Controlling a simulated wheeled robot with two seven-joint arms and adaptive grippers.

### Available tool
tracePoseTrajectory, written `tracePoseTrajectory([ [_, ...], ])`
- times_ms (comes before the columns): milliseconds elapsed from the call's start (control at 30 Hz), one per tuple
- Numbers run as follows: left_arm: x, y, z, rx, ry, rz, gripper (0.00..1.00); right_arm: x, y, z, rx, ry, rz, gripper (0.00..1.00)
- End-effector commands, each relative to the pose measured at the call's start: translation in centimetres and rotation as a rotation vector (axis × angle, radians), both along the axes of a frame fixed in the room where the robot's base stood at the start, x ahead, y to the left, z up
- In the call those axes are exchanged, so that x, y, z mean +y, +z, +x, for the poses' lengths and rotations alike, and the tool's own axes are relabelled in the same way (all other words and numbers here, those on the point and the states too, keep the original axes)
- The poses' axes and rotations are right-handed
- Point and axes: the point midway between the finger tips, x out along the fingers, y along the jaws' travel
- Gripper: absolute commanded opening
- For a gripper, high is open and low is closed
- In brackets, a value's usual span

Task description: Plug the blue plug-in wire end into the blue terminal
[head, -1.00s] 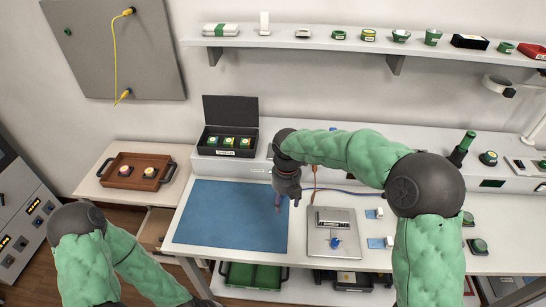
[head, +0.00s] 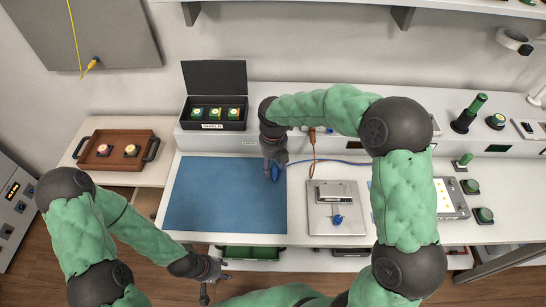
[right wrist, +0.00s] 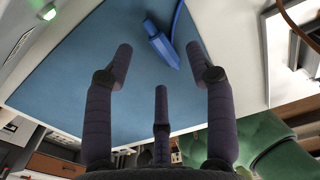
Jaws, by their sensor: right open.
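The blue plug-in wire end (head: 275,173) is at the back right of the blue mat (head: 225,200), with a blue wire (head: 345,163) running right from it. My right gripper (head: 270,160) is directly above it, partly covering it. In the right wrist view the gripper (right wrist: 159,65) is open and empty, and the plug (right wrist: 163,48) lies just beyond and between its fingertips. I cannot identify the blue terminal; a small blue knob (head: 337,219) shows on a grey plate device. My left gripper (head: 210,276) is low at the front, away from the plug; its jaws are unclear.
An open black box (head: 214,126) with green items stands behind the mat. A brown tray (head: 117,150) is on the left side table. The grey plate device (head: 327,196) stands right of the mat. An orange-brown wire (head: 313,150) runs behind it. The mat's left half is clear.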

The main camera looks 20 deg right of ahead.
Motion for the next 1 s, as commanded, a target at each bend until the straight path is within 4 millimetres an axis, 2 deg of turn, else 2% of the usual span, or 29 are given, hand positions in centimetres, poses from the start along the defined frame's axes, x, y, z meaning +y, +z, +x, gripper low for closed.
tracePoseTrajectory([
  [100, 0.0, -0.7, 0.0, 0.000, 0.000, 0.000, 0.40, 0.0, -1.7, 0.0, 0.001, -0.001, 0.000, 0.56],
  [233, 0.0, -1.0, 0.0, 0.000, 0.000, 0.000, 0.40, 0.0, -2.8, 0.0, 0.000, -0.001, 0.001, 0.56],
  [633, 0.0, -1.1, 0.0, 0.000, 0.000, 0.000, 0.40, 0.0, -3.2, 0.0, -0.001, -0.001, 0.001, 0.56],
  [667, 0.0, -1.1, 0.0, -0.001, 0.000, 0.000, 0.40, 0.0, -3.2, 0.0, -0.001, -0.001, 0.001, 0.50],
  [833, 0.0, -1.1, 0.0, -0.001, 0.000, 0.000, 0.40, 0.0, -3.2, 0.0, -0.001, -0.001, 0.001, 0.02],
  [1000, 0.0, -1.1, 0.0, 0.000, 0.000, 0.000, 0.40, 0.0, -3.2, 0.0, -0.001, -0.001, 0.001, 0.00],
])
